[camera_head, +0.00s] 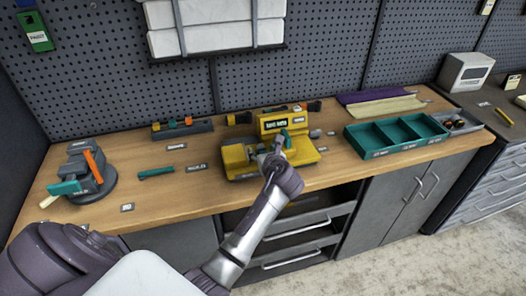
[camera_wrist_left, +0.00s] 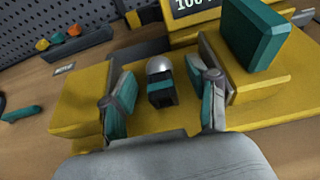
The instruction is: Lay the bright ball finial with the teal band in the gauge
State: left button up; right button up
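The yellow gauge (camera_head: 236,158) stands on the wooden bench, with a dark display (camera_head: 274,124) at its back. In the left wrist view, the finial (camera_wrist_left: 160,82) has a bright silver ball end, a dark body and a teal band. It is in the space between the gauge's yellow blocks (camera_wrist_left: 80,103), ball end toward the display. My left gripper (camera_wrist_left: 165,92) is open over the gauge, with a teal-padded finger on each side of the finial and gaps between. In the head view, my left gripper (camera_head: 272,156) largely hides the finial. My right gripper is not in view.
A teal block (camera_wrist_left: 252,36) stands up on the gauge's right side. A teal divided tray (camera_head: 396,135) is to the right, and a grey fixture (camera_head: 85,172) with orange and teal parts is at left. A rack (camera_head: 182,128) stands behind. A teal bar (camera_head: 156,172) lies left.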

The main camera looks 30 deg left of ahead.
pick_arm(q)
jog(key=shift+f, duration=0.1)
jog(key=v, duration=1.2)
